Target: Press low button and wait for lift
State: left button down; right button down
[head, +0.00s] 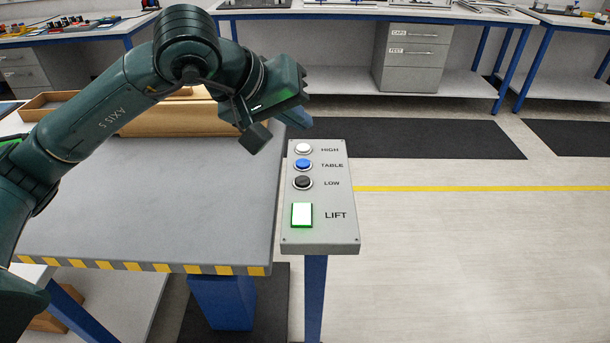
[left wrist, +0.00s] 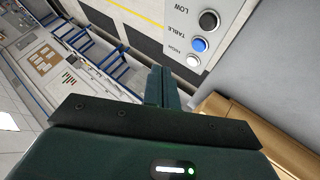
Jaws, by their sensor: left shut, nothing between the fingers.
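The grey control panel (head: 318,236) stands on a blue post at the right edge of the lift table (head: 190,200). It carries a white HIGH button (head: 304,148), a blue TABLE button (head: 303,165), a black LOW button (head: 303,183) and a lit, green-edged LIFT indicator (head: 302,215). My left gripper (head: 298,117) is shut and empty, just above the panel's top edge, apart from the LOW button. In the left wrist view the shut fingers (left wrist: 160,86) show near the panel, with the black LOW button (left wrist: 208,20) at the top. My right gripper is not in view.
A wooden tray (head: 165,122) lies on the table behind my left arm. A striped yellow and black edge (head: 150,267) runs along the table's front. Workbenches with a grey drawer cabinet (head: 411,58) stand at the back. The floor to the right is clear.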

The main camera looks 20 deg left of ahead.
aim_at(297, 184)
pick_arm(q)
jog(key=shift+f, duration=0.15)
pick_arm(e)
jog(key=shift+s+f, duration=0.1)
